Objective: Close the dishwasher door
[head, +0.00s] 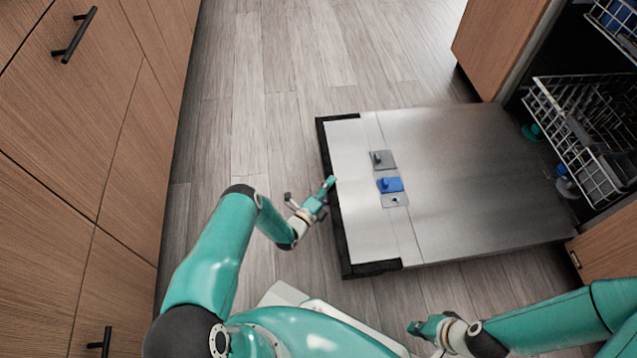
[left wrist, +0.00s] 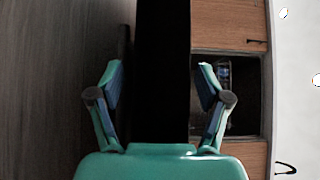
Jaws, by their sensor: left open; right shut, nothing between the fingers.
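The dishwasher door (head: 470,170) is folded down open, its steel inner face up, with a black strip (head: 334,200) along its outer edge. My left gripper (head: 311,197) is open at that outer edge, near its middle. In the left wrist view a dark band (left wrist: 162,75), seemingly the door's edge, runs between the spread fingers (left wrist: 162,78); I cannot tell whether they touch it. The dishwasher's dark opening (left wrist: 243,95) shows at right there. My right gripper (head: 420,328) is shut and empty, in front of the door's near side.
A dish rack (head: 580,130) stands inside the dishwasher, with an upper rack (head: 615,20) above. Blue and grey dispenser parts (head: 389,185) sit on the door. Wooden drawers with black handles (head: 74,35) line the left. The wood floor (head: 290,60) beyond the door is clear.

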